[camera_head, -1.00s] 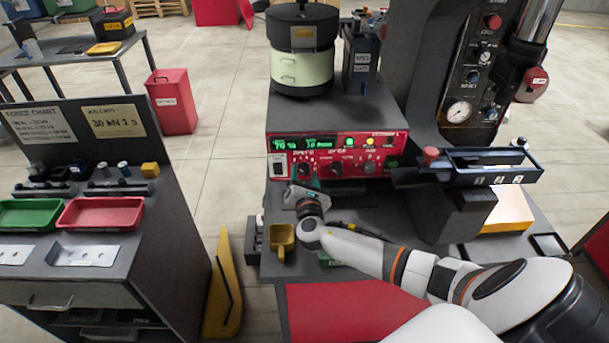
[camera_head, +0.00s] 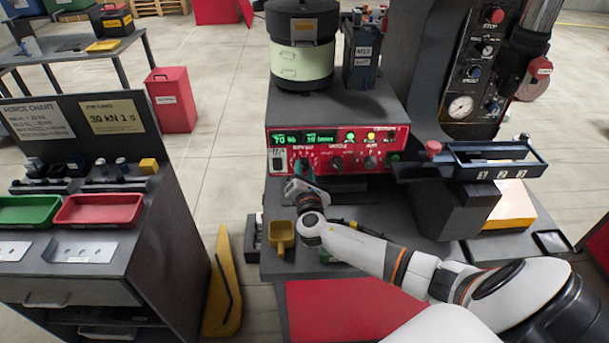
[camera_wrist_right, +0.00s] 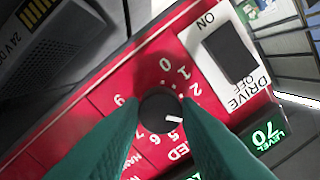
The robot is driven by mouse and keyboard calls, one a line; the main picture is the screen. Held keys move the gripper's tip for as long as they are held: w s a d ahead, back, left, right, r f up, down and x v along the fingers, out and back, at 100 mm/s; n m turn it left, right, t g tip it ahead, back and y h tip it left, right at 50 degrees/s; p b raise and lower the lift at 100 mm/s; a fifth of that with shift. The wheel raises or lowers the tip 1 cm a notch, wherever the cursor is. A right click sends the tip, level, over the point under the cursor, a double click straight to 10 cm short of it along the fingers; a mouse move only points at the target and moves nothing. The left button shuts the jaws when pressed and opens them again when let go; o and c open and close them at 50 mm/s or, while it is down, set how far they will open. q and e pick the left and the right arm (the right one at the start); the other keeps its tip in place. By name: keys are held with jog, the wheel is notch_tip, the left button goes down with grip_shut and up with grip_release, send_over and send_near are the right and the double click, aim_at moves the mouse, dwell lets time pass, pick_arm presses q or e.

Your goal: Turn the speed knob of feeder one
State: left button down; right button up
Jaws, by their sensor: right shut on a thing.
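Feeder one's red control panel (camera_head: 340,142) sits under the bowl on the bench, its green display lit. In the right wrist view, the dark speed knob (camera_wrist_right: 160,107) has a white pointer mark facing the lower right, toward the middle numbers of its dial. My right gripper (camera_head: 303,170) is at the left part of the panel. Its two green fingers (camera_wrist_right: 161,112) are shut on the knob, one on each side, and hide part of the dial. My left gripper is not in view.
The black DRIVE rocker switch (camera_wrist_right: 232,55) is close to the knob. Other knobs and lit buttons sit right of my gripper (camera_head: 337,162). A yellow scoop-like bin (camera_head: 281,236) stands below on the bench. A blue tray (camera_head: 490,160) projects at the right.

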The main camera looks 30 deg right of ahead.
jog(key=m+b, duration=0.3)
jog(key=shift+f, duration=0.2)
jog(key=shift+r+m+h+b, duration=0.15)
jog(key=shift+m+h+b, duration=0.15)
jog(key=shift+m+b, duration=0.4)
jog(key=o, duration=1)
